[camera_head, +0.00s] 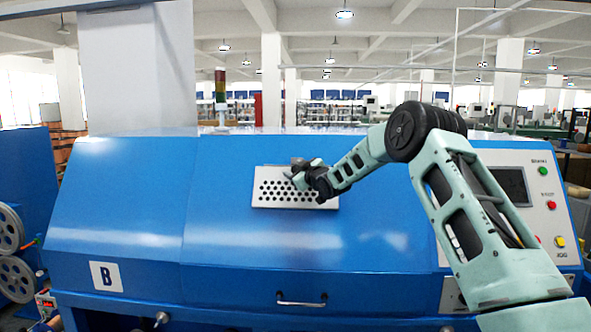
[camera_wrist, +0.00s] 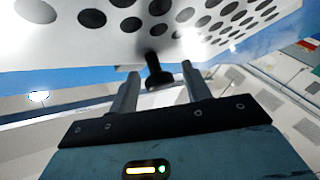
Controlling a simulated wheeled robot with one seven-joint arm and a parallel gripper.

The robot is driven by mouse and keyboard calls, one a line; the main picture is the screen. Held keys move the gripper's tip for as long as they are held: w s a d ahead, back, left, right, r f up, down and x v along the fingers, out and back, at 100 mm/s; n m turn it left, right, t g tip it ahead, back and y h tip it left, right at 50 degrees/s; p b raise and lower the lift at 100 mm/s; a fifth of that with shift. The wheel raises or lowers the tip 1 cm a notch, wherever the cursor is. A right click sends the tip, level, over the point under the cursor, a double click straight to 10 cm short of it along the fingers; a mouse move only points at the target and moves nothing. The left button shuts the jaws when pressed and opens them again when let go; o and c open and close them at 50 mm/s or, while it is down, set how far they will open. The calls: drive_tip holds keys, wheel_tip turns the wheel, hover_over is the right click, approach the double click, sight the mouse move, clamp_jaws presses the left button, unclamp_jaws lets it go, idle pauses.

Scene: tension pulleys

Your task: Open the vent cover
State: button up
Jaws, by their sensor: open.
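The vent cover (camera_head: 275,190) is a pale plate with several dark round holes on the sloped blue front of the machine. In the wrist view the vent cover (camera_wrist: 100,45) fills the top, with a dark knob (camera_wrist: 157,76) on a short stem sticking out from it. My gripper (camera_head: 293,178) is in front of the cover's upper right part and hides some of it. In the wrist view my gripper (camera_wrist: 160,72) is open, with one finger on each side of the knob and a visible gap to each. I cannot tell whether the cover is lifted from the machine.
The blue machine (camera_head: 130,215) fills the front. A handle (camera_head: 301,302) sits low on it. A control panel (camera_head: 540,200) with a screen and buttons is at the right, partly behind my arm. Reels (camera_head: 12,255) stand at the left edge.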

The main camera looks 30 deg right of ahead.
clamp_jaws()
drive_tip(key=shift+f, duration=0.1)
